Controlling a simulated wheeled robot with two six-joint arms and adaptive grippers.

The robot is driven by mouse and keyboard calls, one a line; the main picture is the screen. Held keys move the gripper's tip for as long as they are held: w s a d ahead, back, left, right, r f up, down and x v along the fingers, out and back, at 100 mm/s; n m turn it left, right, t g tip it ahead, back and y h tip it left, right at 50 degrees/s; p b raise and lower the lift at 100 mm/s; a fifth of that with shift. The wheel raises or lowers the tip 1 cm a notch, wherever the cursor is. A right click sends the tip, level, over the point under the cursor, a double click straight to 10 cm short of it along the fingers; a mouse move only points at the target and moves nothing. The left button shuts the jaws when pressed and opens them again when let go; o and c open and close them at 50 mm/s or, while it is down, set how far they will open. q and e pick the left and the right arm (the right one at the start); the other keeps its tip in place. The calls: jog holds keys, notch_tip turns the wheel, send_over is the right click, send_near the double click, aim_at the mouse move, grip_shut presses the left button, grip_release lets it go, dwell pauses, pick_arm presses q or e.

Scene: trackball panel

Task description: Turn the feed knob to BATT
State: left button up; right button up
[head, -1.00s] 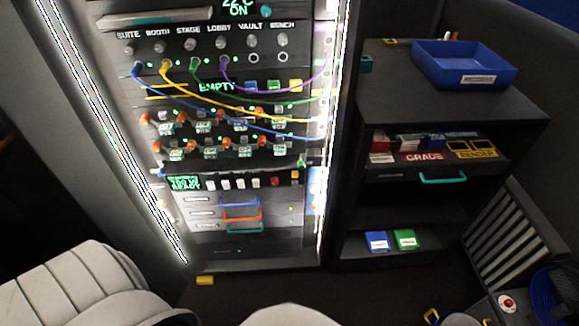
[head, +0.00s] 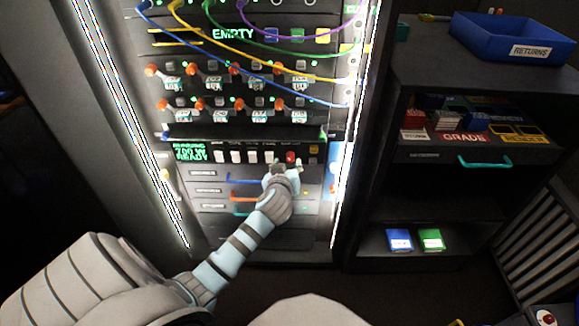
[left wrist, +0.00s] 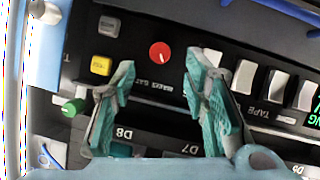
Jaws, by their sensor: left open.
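The feed knob is a small round red knob (head: 291,157) on the black panel strip with the green "READY" screen. In the left wrist view the red knob (left wrist: 160,52) has a white pointer mark, and small white lettering beside it appears upside down. My left gripper (head: 282,168) is in front of this strip, just below the knob. In the left wrist view its teal-padded fingers (left wrist: 160,80) are open and empty, one to each side of the knob's position, apart from it. My right gripper is in neither current view.
White rocker switches (left wrist: 245,76) sit beside the knob, with a yellow button (left wrist: 101,65) and a grey button (left wrist: 109,27) on its other side. A green knob (left wrist: 73,107) is nearby. Cables (head: 250,65) hang across the rack above. Drawers with coloured handles are below.

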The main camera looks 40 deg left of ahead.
aim_at(290, 159)
pick_arm(q)
jog(key=b+x, duration=0.1)
jog(key=x, duration=0.2)
jog(key=shift+w+a+f, duration=0.15)
jog(key=shift+w+f, duration=0.05)
jog(key=shift+f, duration=0.1)
jog(key=shift+w+a+f, duration=0.1)
jog(key=shift+w+a, duration=0.15)
jog(key=shift+w, duration=0.25)
pick_arm(e)
jog(key=shift+w+d+f, duration=0.25)
jog(key=shift+d+f, duration=0.55)
jog(key=shift+f, duration=0.05)
pick_arm(q)
jog(key=shift+c, duration=0.6)
grip_shut()
pick_arm(e)
jog(key=shift+a, duration=0.1)
